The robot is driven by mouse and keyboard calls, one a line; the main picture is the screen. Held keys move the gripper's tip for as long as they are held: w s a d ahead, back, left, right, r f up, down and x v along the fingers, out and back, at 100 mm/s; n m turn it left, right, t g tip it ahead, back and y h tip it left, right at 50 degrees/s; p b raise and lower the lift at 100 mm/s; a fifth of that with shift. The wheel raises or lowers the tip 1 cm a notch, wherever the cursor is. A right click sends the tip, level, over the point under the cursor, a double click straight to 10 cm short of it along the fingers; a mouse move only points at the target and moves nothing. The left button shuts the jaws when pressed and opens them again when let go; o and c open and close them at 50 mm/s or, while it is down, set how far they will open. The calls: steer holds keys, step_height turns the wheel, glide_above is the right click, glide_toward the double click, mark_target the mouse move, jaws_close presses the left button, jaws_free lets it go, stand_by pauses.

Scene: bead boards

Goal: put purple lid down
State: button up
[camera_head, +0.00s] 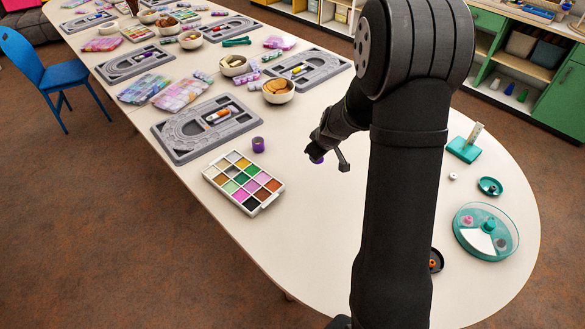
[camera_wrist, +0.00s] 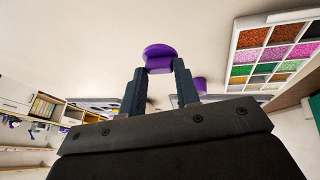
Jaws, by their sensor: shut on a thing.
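The purple lid (camera_wrist: 160,55) is between the fingertips of my gripper (camera_wrist: 158,75) in the wrist view. In the head view a small purple part of the lid (camera_head: 317,160) shows below my gripper (camera_head: 328,161), mostly hidden by it. My gripper is shut on the lid over the bare table; whether the lid touches the table I cannot tell. A purple jar (camera_head: 258,144) stands on the table left of my gripper. It also shows behind the right finger in the wrist view (camera_wrist: 201,85).
A white bead tray (camera_head: 243,182) with coloured compartments lies left of my gripper. A grey bead board (camera_head: 207,128) is behind it. A teal stand (camera_head: 465,148), a small teal dish (camera_head: 490,186) and a round teal tray (camera_head: 486,231) are at the right.

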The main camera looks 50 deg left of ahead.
steer(key=s+a+f, duration=0.1)
steer(key=a, duration=0.1)
steer(key=s+a+f, duration=0.1)
steer(key=a+f, duration=0.1)
steer(key=a, duration=0.1)
steer(key=s+a+f, duration=0.1)
steer(key=a+f, duration=0.1)
steer(key=shift+s+a+f, duration=0.1)
steer(key=shift+s+a, duration=0.2)
steer(key=shift+f, duration=1.95)
steer(key=shift+f, duration=0.1)
steer(key=o, duration=1)
steer(key=shift+o, duration=0.2)
steer(key=v, duration=1.2)
